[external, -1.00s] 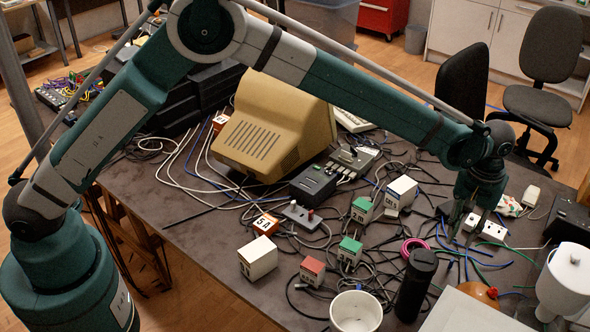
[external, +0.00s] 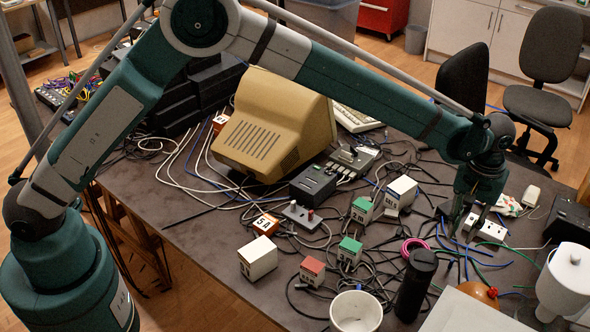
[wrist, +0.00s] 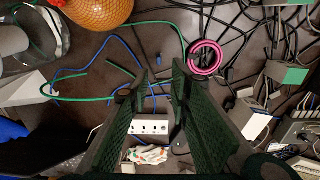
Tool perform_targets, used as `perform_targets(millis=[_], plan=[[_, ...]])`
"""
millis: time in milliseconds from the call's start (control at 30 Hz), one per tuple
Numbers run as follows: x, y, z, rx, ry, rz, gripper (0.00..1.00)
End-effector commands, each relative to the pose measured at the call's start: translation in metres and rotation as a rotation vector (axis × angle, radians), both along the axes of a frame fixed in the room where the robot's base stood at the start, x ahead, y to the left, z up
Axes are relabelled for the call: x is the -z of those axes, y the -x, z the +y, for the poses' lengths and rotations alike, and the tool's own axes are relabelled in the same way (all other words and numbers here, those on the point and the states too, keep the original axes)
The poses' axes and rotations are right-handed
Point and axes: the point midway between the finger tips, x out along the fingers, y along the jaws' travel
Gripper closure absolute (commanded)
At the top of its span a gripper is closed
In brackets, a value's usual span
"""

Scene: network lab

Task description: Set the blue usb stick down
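A small blue piece (wrist: 159,60), which looks like the blue usb stick, shows in the wrist view on the dark table just beyond my fingertips. It is too small to make out in detail, and I cannot pick it out in the external view. My gripper (wrist: 161,78) points down at the table, its two green fingers apart with a clear gap and nothing visible held between them. In the external view my gripper (external: 460,236) hangs over the right part of the table, right of the pink cable ring.
The pink cable ring (wrist: 206,58) lies beside my right finger in the wrist view. A white power strip (external: 487,230), loose cables and a black cylinder (external: 416,285) are close by. An orange ball (wrist: 97,10) and labelled boxes (external: 350,250) also stand on the crowded table.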

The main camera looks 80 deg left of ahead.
Motion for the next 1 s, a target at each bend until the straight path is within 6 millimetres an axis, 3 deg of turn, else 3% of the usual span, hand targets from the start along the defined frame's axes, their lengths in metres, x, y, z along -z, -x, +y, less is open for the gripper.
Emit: perform_targets(millis=[367, 1000], plan=[[-0.063, 0.036, 0.001, 0.062, -0.002, -0.049, 0.79], [-0.177, 0.136, 0.003, 0.205, -0.017, -0.163, 0.79]])
